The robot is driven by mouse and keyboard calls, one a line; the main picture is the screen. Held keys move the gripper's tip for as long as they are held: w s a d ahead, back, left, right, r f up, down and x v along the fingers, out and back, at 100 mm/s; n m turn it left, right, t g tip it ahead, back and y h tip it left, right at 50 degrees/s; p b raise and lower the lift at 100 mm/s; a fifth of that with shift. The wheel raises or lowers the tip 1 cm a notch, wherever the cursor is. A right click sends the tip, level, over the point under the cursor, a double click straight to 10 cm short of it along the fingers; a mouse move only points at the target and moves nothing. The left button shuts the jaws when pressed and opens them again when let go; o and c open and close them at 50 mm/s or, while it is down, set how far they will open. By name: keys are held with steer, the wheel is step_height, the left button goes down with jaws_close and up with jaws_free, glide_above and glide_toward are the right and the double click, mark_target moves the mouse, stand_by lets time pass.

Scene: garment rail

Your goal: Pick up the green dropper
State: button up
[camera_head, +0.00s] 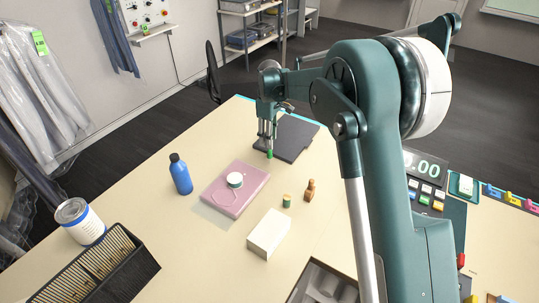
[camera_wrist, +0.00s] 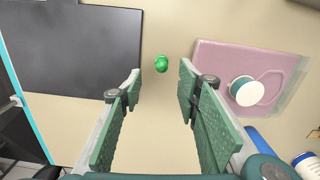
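The green dropper (camera_head: 269,154) stands on the table between the dark slab and the pink board. It is small and bright green, and my gripper partly hides it in the head view. In the wrist view the dropper (camera_wrist: 161,64) shows from above as a green rounded shape, just beyond my fingertips and centred between them. My gripper (camera_wrist: 160,82) is open and empty, with clear gaps on both sides of the dropper. In the head view my gripper (camera_head: 267,138) points down right above it.
The dark slab (camera_head: 293,137) lies behind. The pink board (camera_head: 225,203) bears a white round container (camera_head: 235,180). A blue bottle (camera_head: 180,174), a white block (camera_head: 268,234), a small green-topped item (camera_head: 286,201) and a brown stamp-like item (camera_head: 310,190) stand around.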

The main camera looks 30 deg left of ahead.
mark_target(270, 151)
steer(key=shift+f, duration=0.15)
steer(key=shift+f, duration=1.15)
steer(key=shift+s+d+f+p, duration=0.1)
steer(key=shift+f+p, duration=0.15)
steer(key=shift+f, duration=1.05)
steer(key=shift+s+f+p, duration=0.1)
steer(key=shift+f+p, duration=0.1)
steer(key=shift+f, duration=1.1)
steer(key=c, duration=0.8)
